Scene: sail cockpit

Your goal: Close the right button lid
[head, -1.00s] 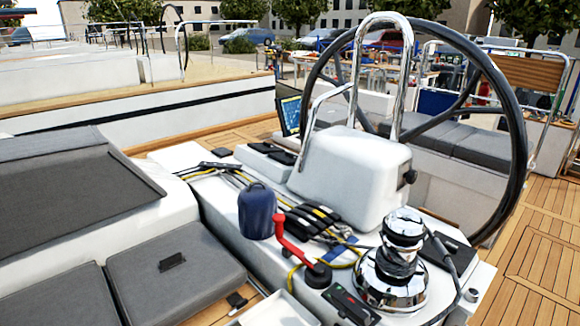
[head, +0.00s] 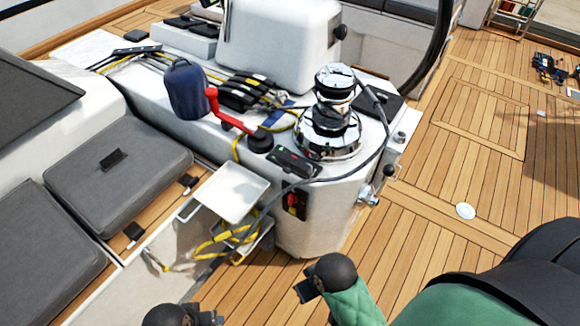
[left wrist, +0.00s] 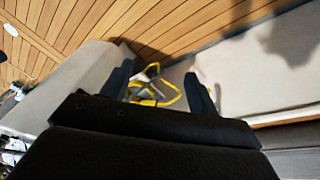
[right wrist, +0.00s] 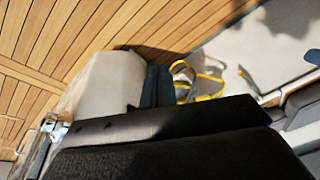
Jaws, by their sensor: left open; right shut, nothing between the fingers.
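A narrow dark button panel (head: 293,162) lies on top of the white console, just left of the chrome winch (head: 330,125). It is too small to tell which part is the right button lid or how far it is raised. My right gripper (head: 306,291) is below and in front of the console, well apart from the panel. Its fingers are together and empty in the right wrist view (right wrist: 158,86). My left gripper (head: 208,318) is at the bottom edge, partly cut off. Its fingers are spread and empty in the left wrist view (left wrist: 160,88).
A red handle (head: 228,122) stands left of the panel, beside a dark blue bag (head: 186,88). A white tray (head: 232,192) sticks out at the console's front left, above yellow rope (head: 220,240). A dark cable loops from the winch.

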